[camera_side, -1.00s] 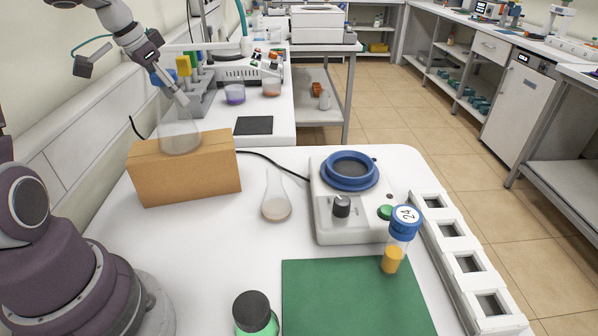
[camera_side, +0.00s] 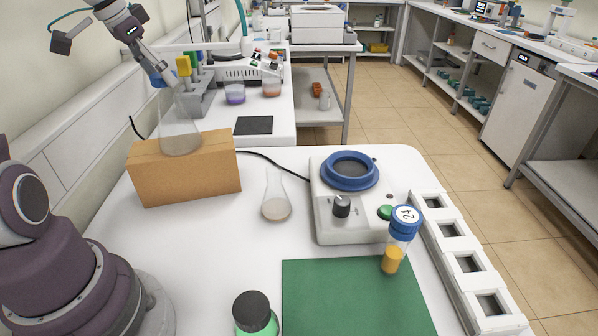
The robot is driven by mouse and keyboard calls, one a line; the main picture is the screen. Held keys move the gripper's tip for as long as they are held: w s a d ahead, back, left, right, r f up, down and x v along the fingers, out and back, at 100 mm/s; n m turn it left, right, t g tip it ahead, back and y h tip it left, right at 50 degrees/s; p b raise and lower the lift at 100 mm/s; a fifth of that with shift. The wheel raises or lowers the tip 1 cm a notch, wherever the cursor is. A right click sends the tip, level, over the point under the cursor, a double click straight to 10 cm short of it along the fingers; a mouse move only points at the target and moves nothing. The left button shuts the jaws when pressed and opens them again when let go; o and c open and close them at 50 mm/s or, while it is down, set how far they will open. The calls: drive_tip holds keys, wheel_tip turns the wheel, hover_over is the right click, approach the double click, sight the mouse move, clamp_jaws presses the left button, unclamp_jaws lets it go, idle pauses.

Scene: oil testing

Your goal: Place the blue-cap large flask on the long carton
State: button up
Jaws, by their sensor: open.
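The large flask (camera_side: 180,132) is clear glass with a little pale content at its base. It stands upright on top of the long carton (camera_side: 185,178), a brown box at the left of the white table. A blue cap (camera_side: 160,80) shows at the top of the flask, partly hidden by the gripper. My gripper (camera_side: 166,78) is open at the flask's neck, up by the cap. I cannot tell whether a finger still touches it.
A small clear flask (camera_side: 276,204), a hotplate stirrer (camera_side: 340,215), a blue-capped vial (camera_side: 394,255), a green mat (camera_side: 350,300) and a black-capped bottle (camera_side: 254,313) stand or lie on the table. A white rack (camera_side: 468,262) lines the right edge. Coloured pipettes (camera_side: 190,70) stand behind the carton.

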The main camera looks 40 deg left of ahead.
drive_tip(key=v, duration=0.3)
drive_tip(key=shift+d+r, duration=0.2)
drive_tip(key=shift+d, duration=0.05)
drive_tip(key=d, duration=1.2)
drive_tip(key=s+d+f+t, duration=0.1)
drive_tip(key=s+d+f, duration=0.4)
drive_tip(key=s+d, duration=0.1)
drive_tip(key=shift+s+d, duration=0.4)
drive_tip(key=shift+d, duration=0.05)
